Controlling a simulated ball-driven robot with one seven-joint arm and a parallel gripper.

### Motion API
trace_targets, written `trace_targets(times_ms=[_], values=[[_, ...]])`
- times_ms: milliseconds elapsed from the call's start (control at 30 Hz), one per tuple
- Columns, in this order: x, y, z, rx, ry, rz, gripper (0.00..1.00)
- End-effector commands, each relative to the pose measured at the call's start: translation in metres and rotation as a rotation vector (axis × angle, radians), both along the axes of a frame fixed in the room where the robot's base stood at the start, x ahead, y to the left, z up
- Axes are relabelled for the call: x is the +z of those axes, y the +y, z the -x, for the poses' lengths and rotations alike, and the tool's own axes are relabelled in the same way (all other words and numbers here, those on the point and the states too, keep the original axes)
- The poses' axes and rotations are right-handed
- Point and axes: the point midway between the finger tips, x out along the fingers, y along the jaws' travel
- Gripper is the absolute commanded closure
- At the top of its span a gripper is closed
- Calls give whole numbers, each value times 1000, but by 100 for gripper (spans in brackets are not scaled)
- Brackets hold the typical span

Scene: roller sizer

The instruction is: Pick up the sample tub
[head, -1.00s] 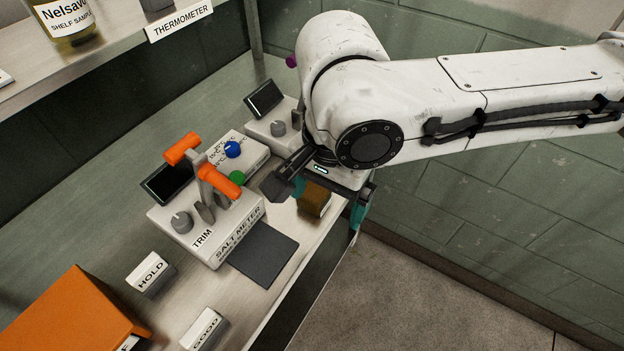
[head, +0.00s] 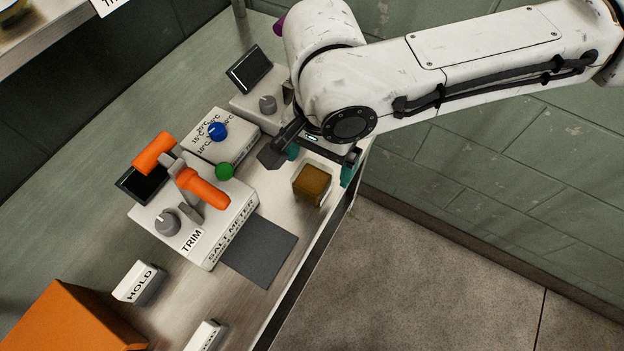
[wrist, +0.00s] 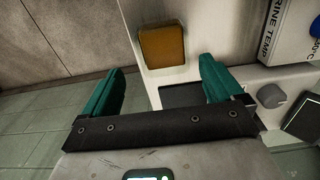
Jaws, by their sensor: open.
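The sample tub, a small squarish tub with a brown-amber top (head: 312,183), stands on the metal counter near its front edge. In the wrist view the tub (wrist: 162,46) lies ahead of the fingertips, between their lines and a little apart from them. My gripper (head: 320,167) is open and empty, with teal fingers, just behind the tub in the head view. In the wrist view the two fingers of my gripper (wrist: 162,78) are spread wide with nothing between them. My arm hides part of the counter behind.
A salt meter (head: 232,222) with orange handles and a dark pad (head: 259,251) stand left of the tub. A box with a blue knob (head: 217,131) and a small screen unit (head: 262,103) are behind. HOLD block (head: 140,283) and orange box (head: 68,322) are at lower left.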

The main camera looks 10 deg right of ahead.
Motion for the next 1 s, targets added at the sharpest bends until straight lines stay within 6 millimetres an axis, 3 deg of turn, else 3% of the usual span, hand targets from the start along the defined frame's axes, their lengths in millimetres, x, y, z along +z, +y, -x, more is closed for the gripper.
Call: trace_targets(times_ms=[333,667,1000], values=[[-44,9,0,-1,0,2,6],[-50,9,0,0,-1,1,6],[-50,9,0,0,0,0,39]])
